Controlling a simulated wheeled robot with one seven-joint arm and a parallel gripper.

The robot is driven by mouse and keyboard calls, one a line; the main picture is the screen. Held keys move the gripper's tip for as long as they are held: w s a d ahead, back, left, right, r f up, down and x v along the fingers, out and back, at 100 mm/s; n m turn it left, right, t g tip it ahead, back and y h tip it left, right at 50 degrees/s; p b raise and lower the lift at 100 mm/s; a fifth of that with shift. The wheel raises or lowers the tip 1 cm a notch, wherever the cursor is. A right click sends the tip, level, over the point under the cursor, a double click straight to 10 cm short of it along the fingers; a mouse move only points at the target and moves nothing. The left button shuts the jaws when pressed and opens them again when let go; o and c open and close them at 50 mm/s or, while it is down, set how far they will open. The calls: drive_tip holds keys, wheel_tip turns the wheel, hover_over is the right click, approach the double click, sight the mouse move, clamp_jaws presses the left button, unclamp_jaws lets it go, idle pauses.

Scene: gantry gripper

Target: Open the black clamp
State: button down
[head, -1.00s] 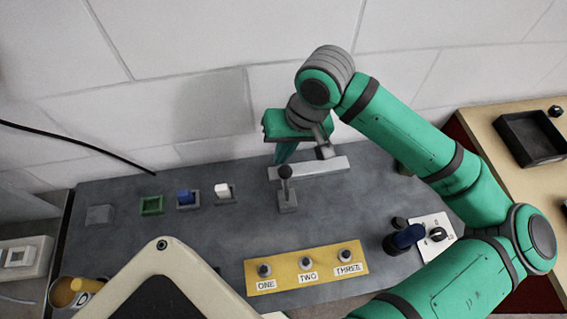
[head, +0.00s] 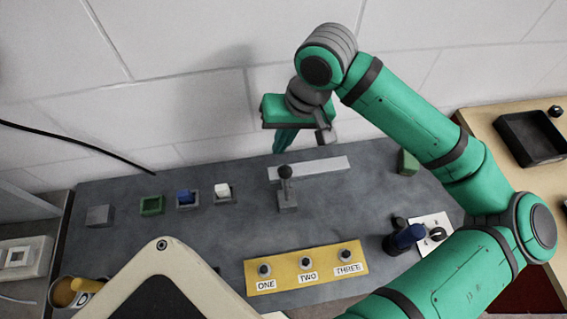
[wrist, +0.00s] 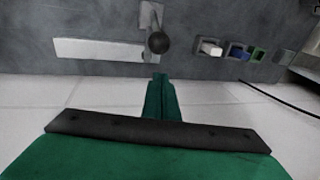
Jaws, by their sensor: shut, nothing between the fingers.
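I cannot make out anything that is clearly a black clamp. A lever with a round black knob (head: 285,172) stands upright on a small grey base (head: 288,203) on the dark panel. The knob also shows in the wrist view (wrist: 158,43), just beyond the fingertips. A pale grey bar (head: 325,165) lies behind the lever. My gripper (head: 280,146) is above the panel's back edge, behind the lever and apart from it. In the wrist view its green fingers (wrist: 160,78) are together, with nothing between them.
A yellow plate (head: 285,275) with buttons ONE, TWO and THREE is in front. Blue (head: 185,197) and white (head: 222,189) switches and a green frame (head: 151,206) stand left. A blue handle (head: 408,237) and a white dial plate (head: 446,222) are right. The wall (head: 180,110) stands close behind.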

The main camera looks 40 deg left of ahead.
wheel_tip(320, 180, up, 6)
drive_tip(key=shift+s+d, duration=0.2)
drive_tip(key=shift+d, duration=0.05)
idle(0.9)
